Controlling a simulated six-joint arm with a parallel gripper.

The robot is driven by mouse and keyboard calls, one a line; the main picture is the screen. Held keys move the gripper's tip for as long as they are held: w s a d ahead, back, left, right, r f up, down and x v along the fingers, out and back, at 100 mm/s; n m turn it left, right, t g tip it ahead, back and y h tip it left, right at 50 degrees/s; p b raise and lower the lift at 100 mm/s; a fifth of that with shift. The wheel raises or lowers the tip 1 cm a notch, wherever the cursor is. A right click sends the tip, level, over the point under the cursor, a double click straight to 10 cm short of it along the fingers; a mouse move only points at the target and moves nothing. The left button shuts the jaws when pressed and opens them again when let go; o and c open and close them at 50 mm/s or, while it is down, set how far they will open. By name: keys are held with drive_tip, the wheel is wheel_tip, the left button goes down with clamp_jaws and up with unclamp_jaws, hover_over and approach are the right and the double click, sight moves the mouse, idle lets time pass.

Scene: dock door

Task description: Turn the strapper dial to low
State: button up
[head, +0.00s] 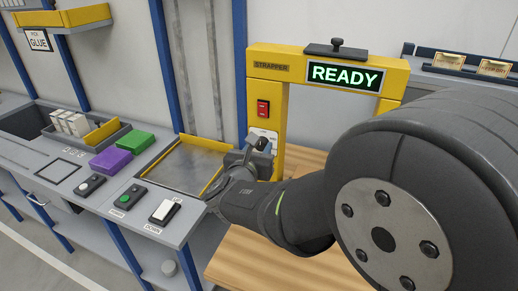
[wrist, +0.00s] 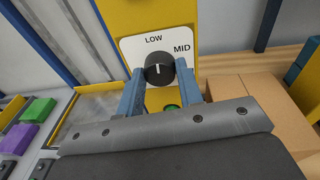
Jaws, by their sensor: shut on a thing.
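The strapper (head: 272,67) is a yellow frame with a lit READY screen (head: 345,77). Its dial (wrist: 159,71) is a round black knob with a short white mark, on a white plate (wrist: 133,47) lettered LOW and MID. The mark points up in the wrist view, roughly toward LOW, which stands above the knob; MID is at upper right. My gripper (wrist: 160,76) is shut on the dial, one blue-grey finger on each side. In the head view my gripper (head: 255,153) is at the strapper's left post and hides much of the plate.
A red switch (head: 263,109) sits above the plate. A green button (wrist: 171,108) shows below the dial. A metal tray (head: 188,166), purple block (head: 111,160), green block (head: 131,139) and several push buttons are on the left bench. A cardboard box (wrist: 255,100) stands at right.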

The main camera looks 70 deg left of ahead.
drive_tip(key=shift+n, duration=0.5)
drive_tip(key=o, duration=1)
drive_tip(key=shift+s, duration=0.1)
drive_tip(key=v, duration=1.7)
drive_tip(key=shift+s+d, duration=0.1)
drive_tip(key=shift+d, duration=0.05)
drive_tip(key=x, duration=1.7)
drive_tip(key=shift+w+a, duration=0.2)
